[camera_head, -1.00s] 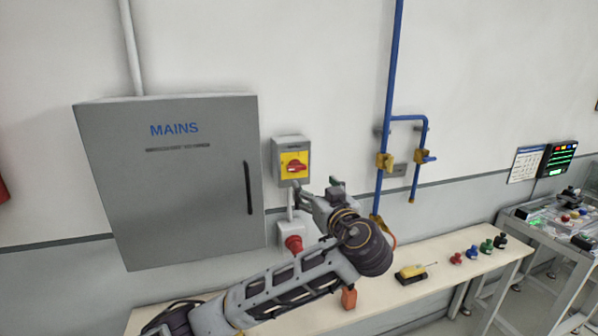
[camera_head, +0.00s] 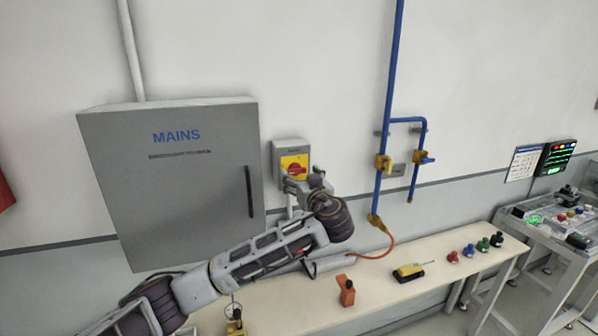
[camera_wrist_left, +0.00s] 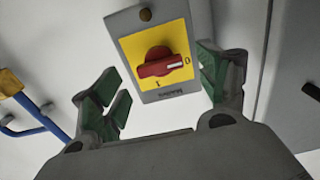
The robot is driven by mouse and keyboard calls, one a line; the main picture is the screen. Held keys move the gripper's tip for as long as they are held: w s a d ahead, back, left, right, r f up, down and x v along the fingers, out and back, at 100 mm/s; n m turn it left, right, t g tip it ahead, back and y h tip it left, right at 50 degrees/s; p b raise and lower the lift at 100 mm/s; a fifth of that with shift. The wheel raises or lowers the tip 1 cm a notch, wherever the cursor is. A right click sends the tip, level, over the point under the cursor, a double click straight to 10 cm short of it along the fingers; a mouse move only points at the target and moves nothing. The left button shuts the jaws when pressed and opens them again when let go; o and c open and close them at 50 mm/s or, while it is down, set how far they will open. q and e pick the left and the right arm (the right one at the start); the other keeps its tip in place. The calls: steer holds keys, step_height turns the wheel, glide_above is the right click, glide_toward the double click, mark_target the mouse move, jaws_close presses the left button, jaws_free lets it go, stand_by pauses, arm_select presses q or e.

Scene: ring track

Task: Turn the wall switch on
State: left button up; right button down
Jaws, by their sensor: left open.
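The wall switch (camera_head: 291,158) is a grey box with a yellow plate and a red rotary knob (camera_head: 294,166), mounted right of the MAINS cabinet. In the left wrist view the red knob (camera_wrist_left: 158,62) shows whole, its white mark pointing toward the "0" on the plate and the "I" mark lower left. My left gripper (camera_head: 303,182) is at the lower part of the switch in the head view. In the wrist view its green-padded fingers (camera_wrist_left: 160,90) are spread wide, empty, with the knob between and beyond them. Contact is not visible. My right gripper is not in view.
The grey MAINS cabinet (camera_head: 170,200) with a black handle stands close left of the switch. Blue pipes with yellow valves (camera_head: 384,162) run up the wall to the right.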

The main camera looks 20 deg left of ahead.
mark_target(296, 171)
arm_select(q)
steer(key=shift+p+x, duration=0.3)
steer(key=shift+x, duration=0.95)
steer(key=shift+c, duration=0.3)
steer(key=c, duration=0.9)
